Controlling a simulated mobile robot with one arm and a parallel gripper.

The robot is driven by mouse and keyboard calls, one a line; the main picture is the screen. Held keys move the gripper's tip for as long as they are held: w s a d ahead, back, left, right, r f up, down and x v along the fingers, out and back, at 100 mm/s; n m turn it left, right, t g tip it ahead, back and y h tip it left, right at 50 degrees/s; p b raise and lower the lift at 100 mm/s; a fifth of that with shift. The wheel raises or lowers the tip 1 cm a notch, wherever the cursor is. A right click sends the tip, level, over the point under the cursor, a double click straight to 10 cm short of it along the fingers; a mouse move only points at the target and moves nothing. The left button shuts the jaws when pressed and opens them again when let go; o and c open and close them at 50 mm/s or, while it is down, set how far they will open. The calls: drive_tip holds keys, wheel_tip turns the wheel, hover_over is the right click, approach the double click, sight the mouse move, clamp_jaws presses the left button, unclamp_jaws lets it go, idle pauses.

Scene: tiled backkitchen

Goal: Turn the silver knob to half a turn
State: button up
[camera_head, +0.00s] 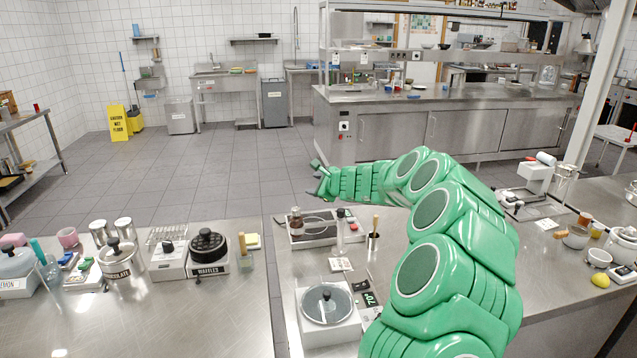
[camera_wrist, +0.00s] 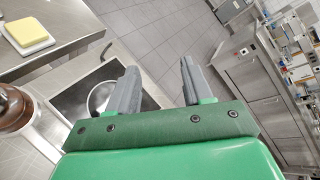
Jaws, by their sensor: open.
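I cannot make out for certain which thing is the silver knob. The near counters hold a cooking plate (camera_head: 318,230) with a dark top, which also shows below my fingers in the wrist view (camera_wrist: 70,103), and a white appliance (camera_head: 333,330) with a round lid and upright handle. No small silver knob shows clearly on either. My gripper (camera_head: 318,181) is at the end of my green arm, above and beyond the cooking plate, pointing left. In the wrist view its two grey fingers (camera_wrist: 160,88) stand apart with nothing between them. My arm covers part of the right counter.
A chocolate pot (camera_head: 122,262), a waffle maker (camera_head: 207,254) and a white box with a black knob (camera_head: 168,262) stand on the left counter. A yellow block (camera_wrist: 27,31) lies nearby. The tiled floor (camera_head: 215,165) beyond is clear.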

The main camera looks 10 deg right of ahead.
drive_tip(key=shift+w+d+f+n+h, duration=0.3)
drive_tip(key=shift+w+n+h, duration=0.4)
drive_tip(key=shift+h, duration=0.75)
drive_tip(key=shift+w+d+f+n+h, duration=0.2)
drive_tip(key=shift+w+n+h, duration=0.5)
drive_tip(key=shift+h, duration=0.8)
drive_tip(key=shift+w+d+f+n+h, duration=0.2)
drive_tip(key=shift+w+d+n+h, duration=0.2)
drive_tip(key=shift+w+h, duration=0.8)
drive_tip(key=shift+s+h, duration=0.25)
drive_tip(key=shift+h, duration=0.2)
